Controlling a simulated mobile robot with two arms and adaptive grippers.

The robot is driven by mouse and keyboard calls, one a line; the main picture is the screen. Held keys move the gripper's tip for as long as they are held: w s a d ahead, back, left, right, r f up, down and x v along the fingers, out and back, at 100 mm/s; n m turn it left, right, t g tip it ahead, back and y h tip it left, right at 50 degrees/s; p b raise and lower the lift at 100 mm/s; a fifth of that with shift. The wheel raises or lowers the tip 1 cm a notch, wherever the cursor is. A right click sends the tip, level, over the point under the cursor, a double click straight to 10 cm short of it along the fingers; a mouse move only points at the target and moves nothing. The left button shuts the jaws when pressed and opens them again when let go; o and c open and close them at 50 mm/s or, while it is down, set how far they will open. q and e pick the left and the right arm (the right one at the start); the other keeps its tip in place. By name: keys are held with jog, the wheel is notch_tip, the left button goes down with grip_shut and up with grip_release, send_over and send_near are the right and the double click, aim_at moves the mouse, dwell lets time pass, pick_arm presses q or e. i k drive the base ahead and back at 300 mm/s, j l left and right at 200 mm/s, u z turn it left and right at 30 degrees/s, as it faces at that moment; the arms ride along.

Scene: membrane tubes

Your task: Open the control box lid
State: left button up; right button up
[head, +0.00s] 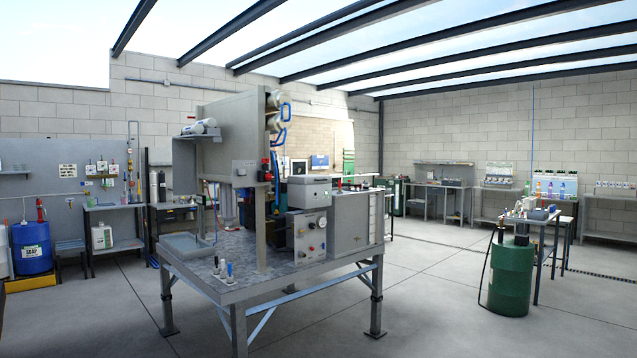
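A grey box with a round gauge and knobs on its front (308,240) stands on the metal workbench (205,248) in the middle of the head view. It may be the control box. A smaller light grey box (309,192) sits right above it and looks closed. A larger plain grey cabinet (352,228) stands just to the right. I cannot tell for sure which of these carries the lid. Neither of my grippers is in view.
A tall grey panel rig (232,125) rises from the workbench, with hoses and fittings beside it. A green drum (511,277) stands by a cluttered table at right. A blue barrel (32,247) is at far left.

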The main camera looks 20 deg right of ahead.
aim_at(305, 179)
jog(key=i+l+z, duration=0.35)
jog(key=i, duration=0.15)
jog(key=i+l+z, duration=0.1)
jog(key=i+z, duration=0.25)
jog(key=i, duration=0.2)
